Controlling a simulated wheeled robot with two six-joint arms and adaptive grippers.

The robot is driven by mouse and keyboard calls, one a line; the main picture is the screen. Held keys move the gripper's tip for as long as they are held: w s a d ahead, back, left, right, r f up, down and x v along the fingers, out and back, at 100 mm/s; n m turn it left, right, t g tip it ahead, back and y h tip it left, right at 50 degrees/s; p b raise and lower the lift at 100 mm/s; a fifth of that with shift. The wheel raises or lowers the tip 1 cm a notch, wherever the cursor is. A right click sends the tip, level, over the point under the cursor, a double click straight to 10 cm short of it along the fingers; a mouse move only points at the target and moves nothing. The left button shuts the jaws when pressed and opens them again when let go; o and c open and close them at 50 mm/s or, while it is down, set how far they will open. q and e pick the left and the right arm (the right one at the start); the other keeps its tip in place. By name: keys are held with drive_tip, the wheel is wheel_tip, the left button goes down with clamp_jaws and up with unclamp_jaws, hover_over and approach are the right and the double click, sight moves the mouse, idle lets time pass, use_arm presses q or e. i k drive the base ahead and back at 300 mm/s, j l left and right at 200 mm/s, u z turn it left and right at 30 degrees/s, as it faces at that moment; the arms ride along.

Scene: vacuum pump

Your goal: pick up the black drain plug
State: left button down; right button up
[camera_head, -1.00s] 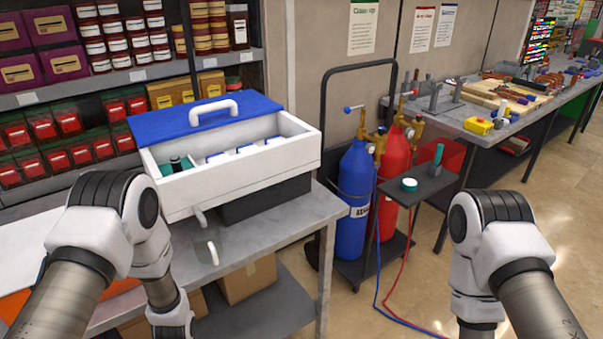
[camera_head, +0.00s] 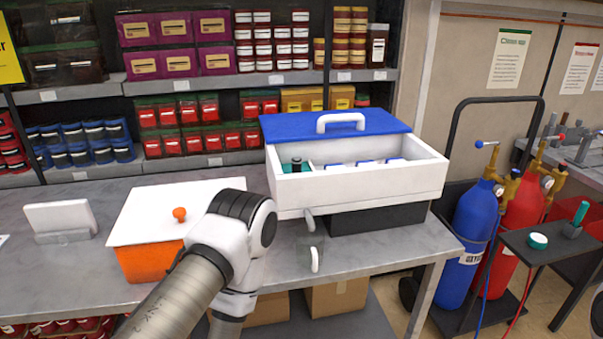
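I cannot make out a black drain plug for certain. A small dark upright cylinder (camera_head: 297,164) stands in the left compartment of a white box (camera_head: 365,190) with a blue lid tipped back behind it. I cannot tell whether this cylinder is the plug. The white box sits on a black base (camera_head: 378,219) on the grey bench. My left arm comes in from the bottom left, in front of the box. My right arm and gripper are out of view.
An orange bin (camera_head: 148,262) with a white lid and a small white stand (camera_head: 62,219) are on the bench (camera_head: 388,251). Blue (camera_head: 470,222) and red (camera_head: 521,222) gas cylinders stand right of the bench.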

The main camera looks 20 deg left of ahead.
sight(296, 161)
drive_tip(key=i+l+u, duration=0.25)
drive_tip(key=i, duration=0.3)
drive_tip(key=i+l+u, duration=0.3)
drive_tip(key=i+l, duration=0.1)
drive_tip(key=i, duration=0.1)
